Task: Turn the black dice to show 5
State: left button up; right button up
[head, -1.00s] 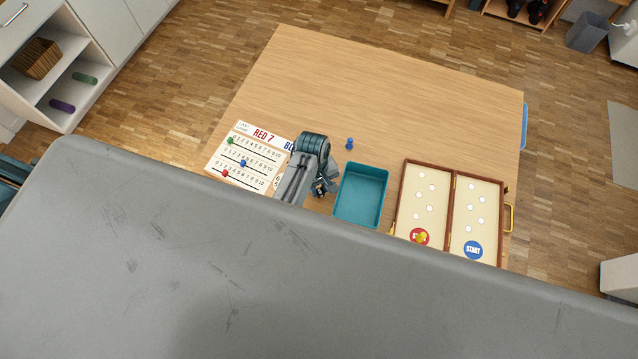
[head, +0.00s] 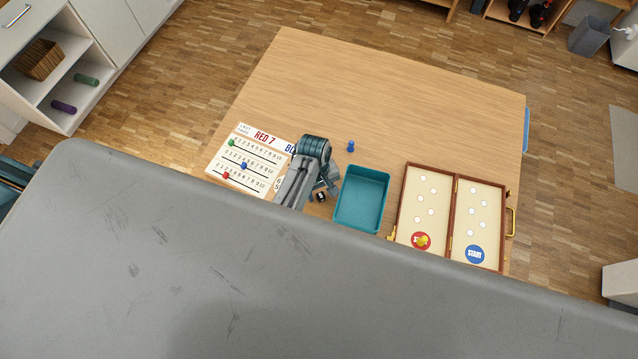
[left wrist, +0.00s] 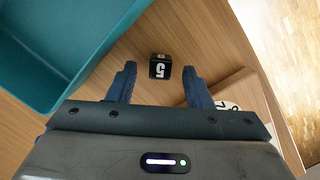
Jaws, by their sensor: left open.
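A small black die (head: 320,197) lies on the table, left of the teal tray. A narrower side face carries another mark, too small to read. My left gripper (left wrist: 162,86) is open, and the die sits just beyond its fingertips, between their lines and apart from both. In the head view the left gripper (head: 330,183) is beside the die, partly hidden by my arm. My right gripper is out of view.
The teal tray (head: 386,212) stands close to the right of the die. A score board (head: 222,178) with coloured pegs lies left, a blue pawn (head: 351,146) behind, and an open wooden game case (head: 456,212) further right. The table's far part is clear.

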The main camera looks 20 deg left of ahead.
pick_arm(q)
notch_tip(320, 180, up, 10)
jog(key=w+a+b, duration=0.1)
jog(key=b, duration=0.1)
jog(key=shift+a+r, duration=0.1)
dwell(0.4)
